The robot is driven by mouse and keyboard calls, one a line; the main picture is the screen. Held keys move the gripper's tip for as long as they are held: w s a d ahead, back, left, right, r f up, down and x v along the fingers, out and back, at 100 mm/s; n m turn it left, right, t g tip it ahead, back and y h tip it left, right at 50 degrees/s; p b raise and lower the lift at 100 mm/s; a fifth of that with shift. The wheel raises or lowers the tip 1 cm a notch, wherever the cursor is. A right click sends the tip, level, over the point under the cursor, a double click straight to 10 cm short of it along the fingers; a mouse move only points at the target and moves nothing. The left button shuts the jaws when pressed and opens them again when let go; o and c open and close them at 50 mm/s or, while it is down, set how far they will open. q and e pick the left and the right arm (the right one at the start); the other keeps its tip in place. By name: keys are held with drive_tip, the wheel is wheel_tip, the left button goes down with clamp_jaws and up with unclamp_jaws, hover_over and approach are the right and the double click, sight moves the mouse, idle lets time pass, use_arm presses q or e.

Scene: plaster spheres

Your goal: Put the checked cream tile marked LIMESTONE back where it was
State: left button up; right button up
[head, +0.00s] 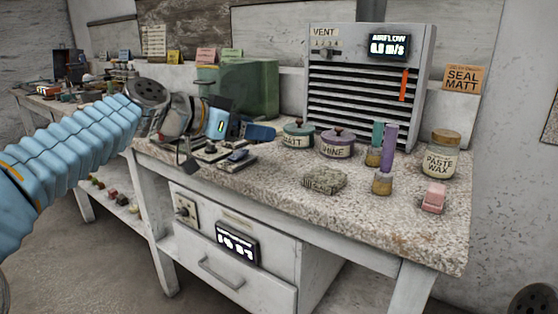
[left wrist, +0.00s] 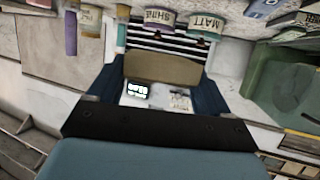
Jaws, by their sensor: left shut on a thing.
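My left gripper (head: 247,131) is above the back left of the speckled bench top. In the left wrist view its dark blue fingers are shut on a tan slab (left wrist: 162,68). No check or lettering shows on the slab's visible face, so I cannot tell from this face that it is the LIMESTONE tile. In the head view the slab is too hidden to make out. Several small flat pieces with pale and dark parts (head: 238,158) lie on the bench just below the gripper. A rough grey-green block (head: 325,180) lies on the bench front, apart from the gripper.
A MATT pot (head: 298,135), a SHINE pot (head: 338,145), brushes (head: 388,150), a PASTE WAX jar (head: 441,157) and a pink block (head: 433,198) stand to the right. A vent unit (head: 350,85) and green case (head: 255,88) stand behind.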

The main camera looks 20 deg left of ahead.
use_arm(q)
hover_over(274, 173)
drive_tip(key=f, duration=0.5)
drive_tip(key=shift+s+a+f, duration=0.1)
drive_tip(key=shift+s+f, duration=0.1)
drive_tip(key=shift+f, duration=0.1)
drive_tip(key=shift+w+f+b, duration=0.15)
drive_tip(key=shift+f+b, duration=0.05)
drive_tip(key=shift+f, duration=0.8)
drive_tip(key=shift+w+f+b, duration=0.1)
drive_tip(key=shift+f+b, duration=0.05)
drive_tip(key=shift+f, duration=0.8)
drive_tip(key=o, duration=1.2)
drive_tip(key=shift+o, duration=0.2)
drive_tip(key=shift+r, duration=0.1)
drive_tip(key=b+v, duration=0.1)
drive_tip(key=v, duration=1)
drive_tip(key=shift+s+a+b, duration=0.15)
drive_tip(key=shift+s+b, duration=0.25)
